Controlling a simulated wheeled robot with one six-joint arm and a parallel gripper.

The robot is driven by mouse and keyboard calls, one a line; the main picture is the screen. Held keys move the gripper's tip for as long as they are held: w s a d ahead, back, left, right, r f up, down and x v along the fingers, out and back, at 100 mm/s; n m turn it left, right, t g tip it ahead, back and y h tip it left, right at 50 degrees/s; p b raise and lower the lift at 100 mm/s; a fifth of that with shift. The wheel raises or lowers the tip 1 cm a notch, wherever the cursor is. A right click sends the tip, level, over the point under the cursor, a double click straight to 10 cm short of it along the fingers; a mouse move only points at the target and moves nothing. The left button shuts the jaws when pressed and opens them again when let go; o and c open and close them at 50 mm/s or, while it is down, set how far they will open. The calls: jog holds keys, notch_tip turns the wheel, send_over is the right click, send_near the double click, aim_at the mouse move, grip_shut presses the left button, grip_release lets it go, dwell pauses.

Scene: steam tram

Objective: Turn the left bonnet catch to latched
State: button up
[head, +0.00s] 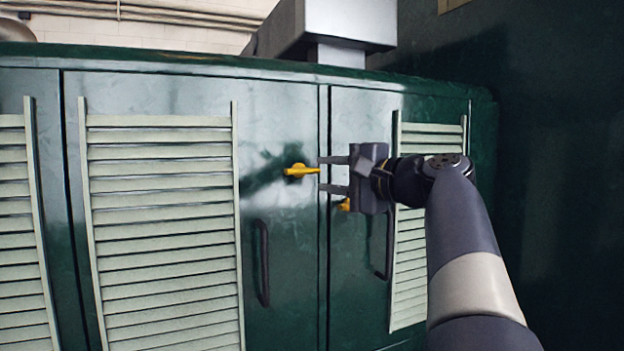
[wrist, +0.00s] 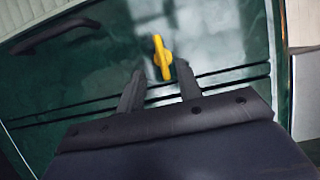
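The left bonnet catch (head: 299,170) is a small yellow handle on the green left door, lying roughly level with its narrow end to the right. My gripper (head: 321,174) is open and empty just right of it, its two fingers one above the other and pointing left. In the wrist view the catch (wrist: 162,56) shows just beyond the gap between the open fingertips (wrist: 160,71). No touch is visible. A second yellow catch (head: 345,205) on the right door is mostly hidden behind my gripper.
Dark bar handles hang below the catches, one on the left door (head: 263,263) and one on the right door (head: 389,245). Pale louvre panels (head: 162,220) flank them. A narrow seam separates the doors. A grey box-shaped duct (head: 345,25) stands above the green casing.

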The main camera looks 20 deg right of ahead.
aim_at(303, 172)
jog(key=shift+v, duration=1.85)
jog(key=shift+w, duration=0.1)
jog(key=p+x, duration=0.1)
jog(key=x, duration=0.9)
jog(key=shift+w+a+p, duration=0.15)
jog(key=shift+w+p, duration=0.15)
jog(key=shift+p, duration=0.05)
